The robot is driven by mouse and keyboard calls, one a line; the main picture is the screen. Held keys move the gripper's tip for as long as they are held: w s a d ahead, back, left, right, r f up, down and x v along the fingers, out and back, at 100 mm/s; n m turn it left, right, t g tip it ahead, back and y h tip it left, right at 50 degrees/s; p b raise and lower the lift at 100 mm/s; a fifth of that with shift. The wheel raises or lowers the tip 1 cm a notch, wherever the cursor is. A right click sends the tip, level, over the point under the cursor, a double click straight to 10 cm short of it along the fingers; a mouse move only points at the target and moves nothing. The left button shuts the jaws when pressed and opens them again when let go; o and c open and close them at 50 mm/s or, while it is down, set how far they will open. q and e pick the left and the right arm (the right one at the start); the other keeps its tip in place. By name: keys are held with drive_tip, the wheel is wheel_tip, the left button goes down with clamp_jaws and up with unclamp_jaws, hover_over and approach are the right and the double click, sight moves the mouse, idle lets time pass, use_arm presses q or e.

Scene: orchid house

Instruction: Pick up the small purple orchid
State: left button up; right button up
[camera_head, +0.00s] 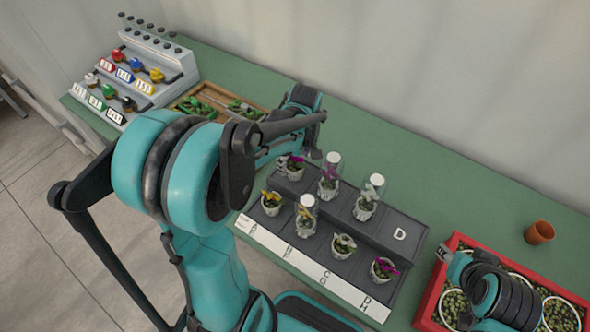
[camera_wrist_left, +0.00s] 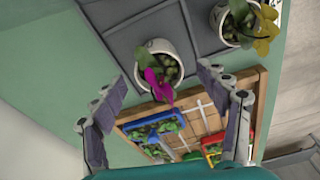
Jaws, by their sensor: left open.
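A small purple orchid in a white pot (camera_wrist_left: 162,62) stands on the grey stepped stand, its magenta flower (camera_wrist_left: 155,88) leaning out. In the head view this orchid (camera_head: 296,163) is at the stand's back left, partly behind my left arm. My left gripper (camera_wrist_left: 163,76) is open, with its fingers on either side of the flower and pot and nothing held. In the head view the left gripper (camera_head: 309,148) is just above and beside that pot, partly hidden by its arm. Part of my right arm (camera_head: 492,298) shows at the lower right; its fingers are unclear.
Other potted orchids share the stand (camera_head: 399,235), some under clear covers, including purple ones (camera_head: 329,182) and (camera_head: 386,268). A wooden tray with coloured compartments (camera_wrist_left: 188,130) lies beside it. A red crate (camera_head: 432,292) and brown pot (camera_head: 539,232) are right; green table is clear behind.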

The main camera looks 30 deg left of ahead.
sight(294, 166)
use_arm(q)
wheel_tip(294, 166, down, 4)
drive_tip(key=shift+w+a+r+b, duration=0.1)
drive_tip(key=shift+b, duration=0.6)
drive_tip(key=shift+r, duration=0.1)
drive_tip(key=c, duration=1.4)
